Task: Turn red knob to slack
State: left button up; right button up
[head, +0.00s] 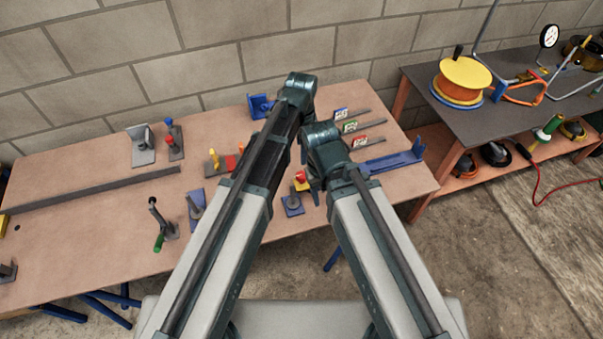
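A small red knob-like part (301,176) shows on the brown workbench (90,240), above a yellow piece and close to the dark end of my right arm. A blue fixture (292,206) with a grey post stands just in front of it. My two arms reach forward over the bench, and their far joints bend downward. My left gripper is hidden behind the arm links. Dark parts below the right arm's far joint may belong to my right gripper (313,184); its fingers cannot be made out, nor whether it touches the red part.
Left on the bench are a grey bracket (142,146), a blue-topped fixture (174,142), a green-handled lever (161,222) and a long dark bar (100,189). Small labelled plates (350,127) and a blue rail (392,161) lie right. A dark table (500,120) holds a yellow reel (465,75).

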aim_at(301, 175)
pick_arm(q)
notch_tip(301, 175, down, 13)
jog(key=b, duration=1.3)
jog(key=shift+f, duration=0.2)
jog(key=shift+c, duration=0.2)
grip_shut()
